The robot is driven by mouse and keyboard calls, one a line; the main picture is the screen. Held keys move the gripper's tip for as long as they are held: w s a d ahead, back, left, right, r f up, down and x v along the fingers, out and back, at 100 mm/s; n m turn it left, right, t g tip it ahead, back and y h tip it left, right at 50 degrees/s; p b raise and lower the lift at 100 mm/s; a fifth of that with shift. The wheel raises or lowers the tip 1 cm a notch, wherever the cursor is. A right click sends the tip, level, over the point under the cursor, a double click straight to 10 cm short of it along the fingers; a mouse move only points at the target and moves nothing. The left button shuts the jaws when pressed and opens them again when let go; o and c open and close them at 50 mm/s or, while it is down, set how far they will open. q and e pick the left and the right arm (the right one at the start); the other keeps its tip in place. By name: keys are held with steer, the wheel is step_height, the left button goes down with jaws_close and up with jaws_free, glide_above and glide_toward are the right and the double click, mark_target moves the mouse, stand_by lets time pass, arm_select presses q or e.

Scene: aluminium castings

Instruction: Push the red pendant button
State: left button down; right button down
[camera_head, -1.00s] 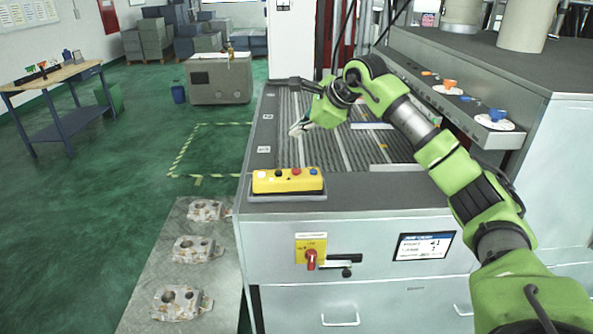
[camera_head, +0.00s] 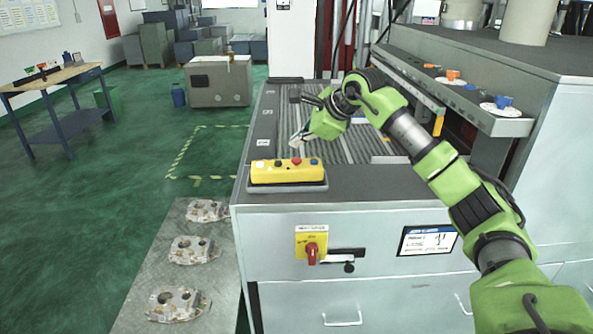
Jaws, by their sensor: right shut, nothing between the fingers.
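The yellow pendant (camera_head: 287,174) lies on a grey base at the front left corner of the machine top. Its red button (camera_head: 296,162) shows on its upper face among white, black and blue buttons. My right gripper (camera_head: 295,142) is shut and empty. In the picture it is just above and behind the red button, pointing down and left. A small gap shows between the fingertips and the button, and I see no contact. My left gripper is not in view.
A ribbed conveyor bed (camera_head: 345,135) lies behind the pendant. A red rotary switch (camera_head: 311,252) and a screen (camera_head: 428,240) are on the front panel. Several castings (camera_head: 195,250) lie on a grey plate at the left.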

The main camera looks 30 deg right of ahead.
mark_target(298, 161)
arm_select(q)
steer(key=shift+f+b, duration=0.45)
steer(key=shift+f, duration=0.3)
arm_select(e)
steer(key=shift+f, duration=1.2)
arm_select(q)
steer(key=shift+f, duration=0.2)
arm_select(e)
steer(key=shift+f, duration=0.35)
